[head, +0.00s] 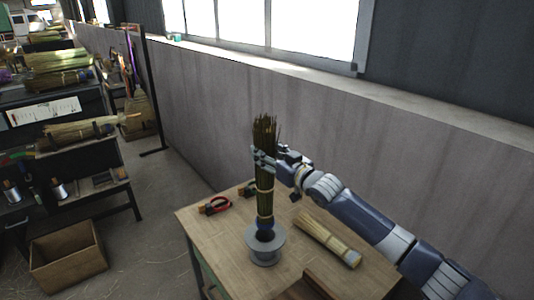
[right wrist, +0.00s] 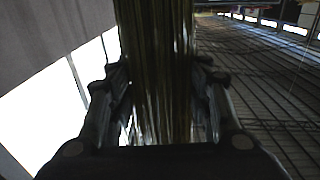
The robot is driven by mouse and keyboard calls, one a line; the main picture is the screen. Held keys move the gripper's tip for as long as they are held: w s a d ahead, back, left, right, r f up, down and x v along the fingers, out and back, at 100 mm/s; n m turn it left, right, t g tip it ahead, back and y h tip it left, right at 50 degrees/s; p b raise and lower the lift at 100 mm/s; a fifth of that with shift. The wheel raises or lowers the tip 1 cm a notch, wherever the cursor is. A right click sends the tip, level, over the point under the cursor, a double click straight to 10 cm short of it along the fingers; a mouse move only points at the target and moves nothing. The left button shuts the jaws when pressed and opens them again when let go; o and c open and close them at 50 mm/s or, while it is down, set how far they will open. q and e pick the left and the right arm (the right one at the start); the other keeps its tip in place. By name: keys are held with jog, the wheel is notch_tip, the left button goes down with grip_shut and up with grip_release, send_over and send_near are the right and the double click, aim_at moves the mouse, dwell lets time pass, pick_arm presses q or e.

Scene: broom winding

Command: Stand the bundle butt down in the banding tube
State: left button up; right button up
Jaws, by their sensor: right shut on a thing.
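The bundle (head: 265,190) of greenish-brown straw stands nearly upright over the table, with its ragged brushy end up. A blue band (head: 265,226) circles it near the low end. The low end is at the mouth of the grey flanged banding tube (head: 265,256); I cannot tell how far inside it reaches. My right gripper (head: 265,160) is shut on the upper part of the bundle, coming from the right. In the right wrist view the stalks (right wrist: 157,70) run between the two fingers. My left gripper is not in view.
The wooden table (head: 225,235) also holds a second, lying bundle (head: 328,240) right of the tube and a red-handled tool (head: 215,205) at left. A brown wooden piece (head: 322,286) is at the front.

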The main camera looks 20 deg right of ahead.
aim_at(270, 188)
notch_tip(270, 188, down, 3)
jog(key=shift+f+b, duration=0.15)
jog(key=shift+b, duration=1)
jog(key=shift+f+b, duration=2.6)
jog(key=shift+f, duration=1.7)
jog(key=o, duration=1)
jog(key=v, duration=1.2)
jog(key=shift+r, duration=0.1)
